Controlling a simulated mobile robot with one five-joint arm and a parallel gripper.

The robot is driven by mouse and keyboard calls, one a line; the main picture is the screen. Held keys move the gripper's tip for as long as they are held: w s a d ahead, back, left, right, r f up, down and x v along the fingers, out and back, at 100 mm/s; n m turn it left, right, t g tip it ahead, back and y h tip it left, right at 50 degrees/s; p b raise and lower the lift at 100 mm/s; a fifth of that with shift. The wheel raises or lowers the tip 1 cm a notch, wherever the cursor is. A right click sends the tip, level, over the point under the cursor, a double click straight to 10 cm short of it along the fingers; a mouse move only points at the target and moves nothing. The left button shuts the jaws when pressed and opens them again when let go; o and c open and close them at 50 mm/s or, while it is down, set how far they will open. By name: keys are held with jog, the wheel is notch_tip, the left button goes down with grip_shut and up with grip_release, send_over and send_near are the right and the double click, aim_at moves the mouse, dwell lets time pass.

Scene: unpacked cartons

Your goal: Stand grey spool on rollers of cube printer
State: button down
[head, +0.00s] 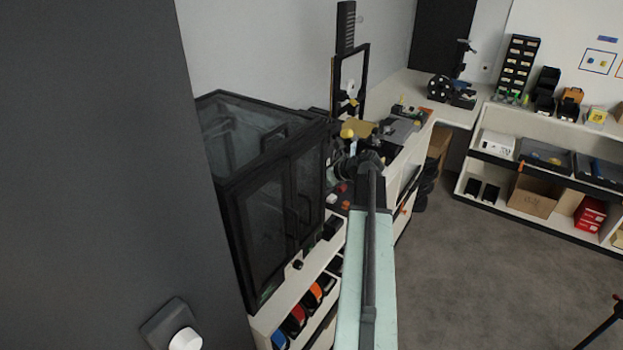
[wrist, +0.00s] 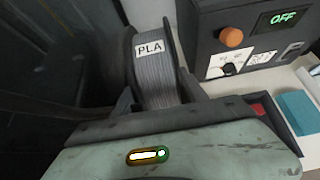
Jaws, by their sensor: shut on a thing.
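The grey spool (wrist: 160,85), with a white PLA label on its rim, is upright between the two fingers of my gripper (wrist: 160,98) in the wrist view. The gripper is shut on it. In the head view my gripper (head: 366,162) is at the far end of my arm, over the bench, right of a large black enclosed box (head: 262,190) with glass doors. That box may be the cube printer; I cannot tell for sure. No rollers can be made out in either view.
A dark unit (wrist: 240,40) with an orange knob and an OFF display stands close right of the spool. A tall open-frame machine (head: 350,85) stands behind on the bench. Bins of coloured spools (head: 305,310) sit below. Grey floor (head: 480,270) is open to the right.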

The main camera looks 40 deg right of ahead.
notch_tip(320, 180, down, 5)
jog(key=b, duration=0.4)
jog(key=shift+f+b, duration=0.2)
jog(key=shift+b, duration=0.1)
jog(key=c, duration=0.6)
grip_release()
jog(key=shift+o, duration=0.2)
jog(key=p+v, duration=0.4)
jog(key=v, duration=0.4)
